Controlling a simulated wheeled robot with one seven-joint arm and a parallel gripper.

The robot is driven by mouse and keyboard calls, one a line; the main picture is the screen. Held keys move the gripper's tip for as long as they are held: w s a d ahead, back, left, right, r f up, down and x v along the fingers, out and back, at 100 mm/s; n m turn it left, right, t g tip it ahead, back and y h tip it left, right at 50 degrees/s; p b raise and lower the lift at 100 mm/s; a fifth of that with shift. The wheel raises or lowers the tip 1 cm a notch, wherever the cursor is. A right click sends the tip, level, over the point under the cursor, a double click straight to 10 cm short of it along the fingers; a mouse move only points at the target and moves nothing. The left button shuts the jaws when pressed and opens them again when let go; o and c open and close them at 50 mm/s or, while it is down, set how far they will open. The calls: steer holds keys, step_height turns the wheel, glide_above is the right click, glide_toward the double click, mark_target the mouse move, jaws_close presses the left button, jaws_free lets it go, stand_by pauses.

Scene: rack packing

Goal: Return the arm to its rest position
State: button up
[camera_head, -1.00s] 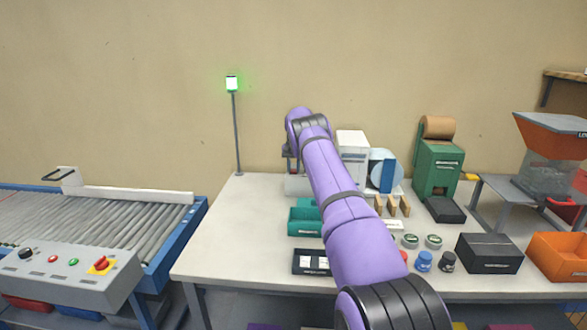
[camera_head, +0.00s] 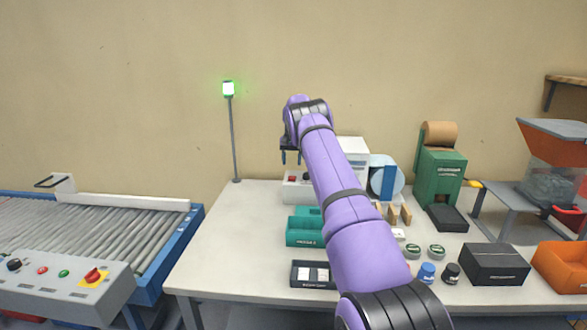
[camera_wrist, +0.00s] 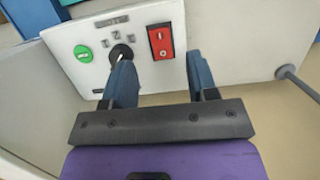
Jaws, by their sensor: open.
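My purple arm (camera_head: 343,195) reaches up over the table from the bottom of the head view. My gripper (camera_head: 291,157) hangs at its far end, above the back of the table, partly hidden by the arm. In the wrist view, my gripper (camera_wrist: 165,80) shows its two blue fingers apart with nothing between them. Beyond the fingers is a white machine panel (camera_wrist: 185,25) with a green button (camera_wrist: 83,53), a black knob (camera_wrist: 121,54) and a red switch (camera_wrist: 161,41). I cannot tell whether the fingers touch the panel.
The white table (camera_head: 225,240) is clear at left. Teal bins (camera_head: 304,232) and a black tray (camera_head: 313,284) are left of the arm. A green dispenser (camera_head: 440,175), black box (camera_head: 496,265) and orange bin (camera_head: 560,270) are right. A lamp pole (camera_head: 233,140) rises behind; a roller conveyor (camera_head: 90,225) is left.

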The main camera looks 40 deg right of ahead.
steer(key=shift+v, duration=0.9)
